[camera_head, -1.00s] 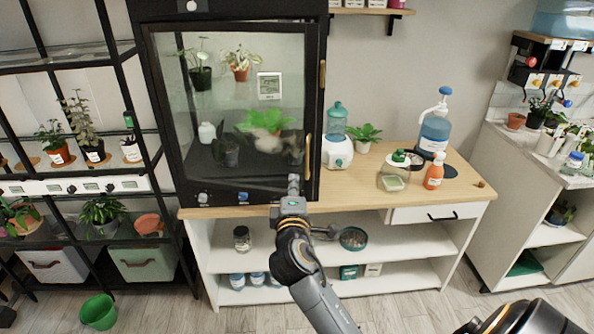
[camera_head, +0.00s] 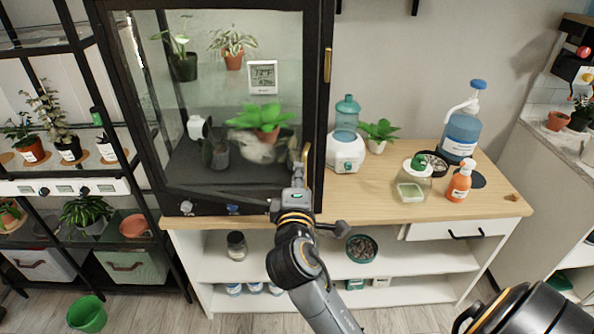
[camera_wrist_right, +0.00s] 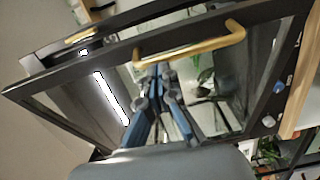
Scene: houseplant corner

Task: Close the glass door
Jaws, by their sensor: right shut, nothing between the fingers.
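The dark cabinet's glass door (camera_head: 214,207) has a black frame and clear panes, with several plants behind it. Its brass handle (camera_head: 306,155) is near the lower right of the door. In the right wrist view the handle (camera_wrist_right: 190,48) crosses just beyond my fingertips. My right gripper (camera_head: 298,178) is at the door's lower right corner, just below the handle. Its blue fingers (camera_wrist_right: 160,76) are together with nothing between them. I cannot tell whether they touch the door, or how wide any gap is at its edge. My left gripper is not in view.
A second brass piece (camera_head: 327,65) is on the cabinet's right edge. A white device with a teal tank (camera_head: 345,150), an orange spray bottle (camera_head: 459,184) and a blue jug (camera_head: 461,132) stand on the wooden counter (camera_head: 385,207). A black shelf (camera_head: 100,150) stands at left.

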